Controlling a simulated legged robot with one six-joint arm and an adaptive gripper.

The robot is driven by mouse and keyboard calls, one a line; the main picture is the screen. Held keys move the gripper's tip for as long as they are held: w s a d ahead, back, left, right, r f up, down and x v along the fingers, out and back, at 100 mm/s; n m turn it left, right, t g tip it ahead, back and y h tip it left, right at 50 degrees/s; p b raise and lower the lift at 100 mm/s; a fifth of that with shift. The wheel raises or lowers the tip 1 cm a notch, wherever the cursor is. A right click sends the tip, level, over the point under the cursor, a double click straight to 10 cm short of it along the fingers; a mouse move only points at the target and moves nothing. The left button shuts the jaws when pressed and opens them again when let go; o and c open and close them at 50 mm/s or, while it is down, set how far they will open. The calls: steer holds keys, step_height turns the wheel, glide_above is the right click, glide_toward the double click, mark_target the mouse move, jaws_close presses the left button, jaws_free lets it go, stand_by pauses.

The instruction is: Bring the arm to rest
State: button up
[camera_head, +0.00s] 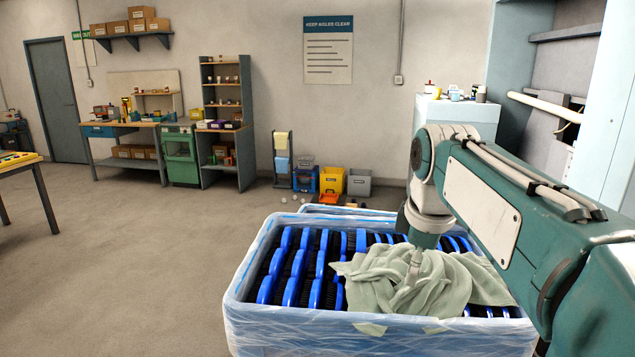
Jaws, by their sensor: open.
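My arm comes in from the right and reaches over a plastic-wrapped bin (285,335). My gripper (413,268) points down at the end of the arm, at a crumpled pale green cloth (375,285). The cloth lies over the right part of the bin's contents. The gripper is open, and its fingertips are small and partly lost against the cloth folds. I cannot tell whether they touch the cloth. Blue brush-like pieces (295,268) stand in rows in the bin, and the cloth hides some of them.
A white cabinet (455,115) with small items on top stands behind my arm, beside a pale machine frame (600,100). Yellow and grey bins (332,180) sit by the back wall. A workbench (125,145) stands at the back left. The floor (130,270) at left is clear.

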steer(key=s+f+m+t, duration=0.1)
steer(key=s+f+m, duration=0.5)
steer(key=s, duration=0.3)
steer(key=s+f+m+t, duration=0.1)
steer(key=s+f+m, duration=0.6)
steer(key=s, duration=0.2)
steer(key=shift+s+f+t, duration=0.25)
steer(key=shift+s+t, duration=0.15)
stand_by(0.5)
